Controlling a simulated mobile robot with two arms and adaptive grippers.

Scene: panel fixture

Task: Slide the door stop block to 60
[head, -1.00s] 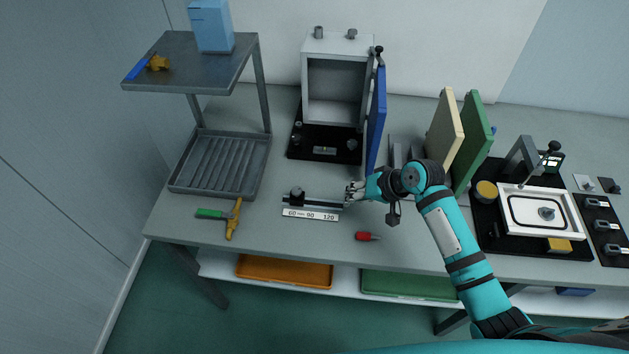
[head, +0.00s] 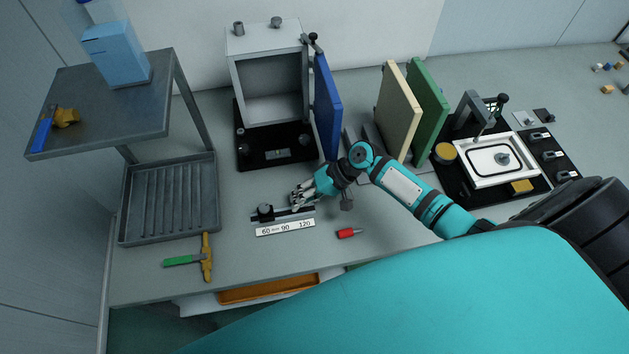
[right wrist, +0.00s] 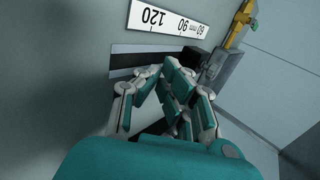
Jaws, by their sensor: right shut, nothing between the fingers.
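The door stop block (head: 265,212) is a small dark block with a round knob on top. It sits on the left part of a short rail (head: 295,212), beside the 60 mark of the white scale (head: 285,228) marked 60, 90, 120. My right gripper (head: 297,199) is shut and empty, low over the rail, to the right of the block. In the right wrist view my gripper (right wrist: 165,75) is in front of the rail (right wrist: 130,57) and partly hides the dark block (right wrist: 197,60). I cannot tell whether they touch. My left gripper is not in view.
A yellow-and-green tool (head: 205,258) lies to the left. A box with an open blue door (head: 328,105) stands behind. Cream (head: 398,110) and green (head: 428,105) panels stand upright to the right.

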